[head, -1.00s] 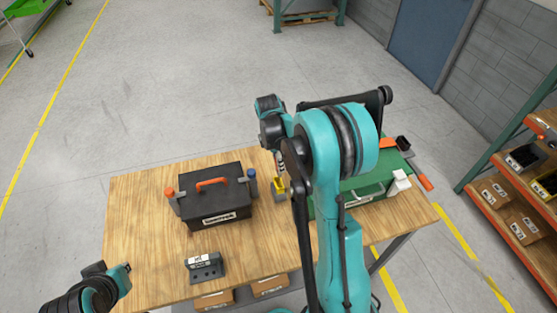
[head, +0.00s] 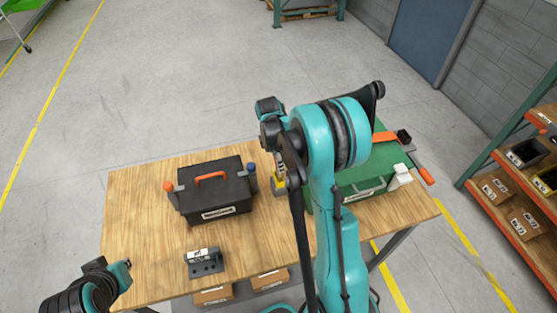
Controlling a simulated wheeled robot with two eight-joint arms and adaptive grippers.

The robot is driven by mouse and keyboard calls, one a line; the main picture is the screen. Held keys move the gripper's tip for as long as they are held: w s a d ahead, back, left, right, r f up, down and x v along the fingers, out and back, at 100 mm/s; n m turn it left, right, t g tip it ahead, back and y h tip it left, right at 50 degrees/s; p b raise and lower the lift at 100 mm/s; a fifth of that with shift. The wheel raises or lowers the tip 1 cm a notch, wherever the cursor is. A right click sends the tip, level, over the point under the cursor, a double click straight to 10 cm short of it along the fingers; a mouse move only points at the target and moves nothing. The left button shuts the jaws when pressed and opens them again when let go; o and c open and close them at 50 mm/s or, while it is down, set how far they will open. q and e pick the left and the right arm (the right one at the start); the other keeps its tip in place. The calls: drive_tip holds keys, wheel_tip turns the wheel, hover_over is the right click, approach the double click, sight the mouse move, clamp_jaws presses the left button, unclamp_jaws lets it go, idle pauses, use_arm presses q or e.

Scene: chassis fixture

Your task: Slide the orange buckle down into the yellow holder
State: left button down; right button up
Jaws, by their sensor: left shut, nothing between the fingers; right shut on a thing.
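The small yellow holder (head: 279,184) stands on the wooden table between the black toolbox and the green case, partly covered by my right arm. My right gripper (head: 281,168) points down just above the holder, partly hidden by the arm. It is shut on what must be the orange buckle, though the buckle itself is too small and covered to make out. I cannot tell whether the buckle touches the holder. My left gripper (head: 126,266) is at the table's front left corner, shut and empty, far from the holder; its fingers are hard to make out.
A black toolbox (head: 216,198) with an orange handle stands left of the holder. A green case (head: 367,176) lies to the right, partly behind my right arm. A grey block with holes (head: 206,267) sits near the front edge. The left part of the table (head: 140,215) is clear.

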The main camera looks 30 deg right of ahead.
drive_tip(key=shift+f, duration=0.35)
drive_tip(key=shift+f+b, duration=1.1)
drive_tip(key=shift+f, duration=0.1)
drive_tip(key=o, duration=1.3)
drive_tip(key=shift+c, duration=0.2)
drive_tip(key=shift+r, duration=0.15)
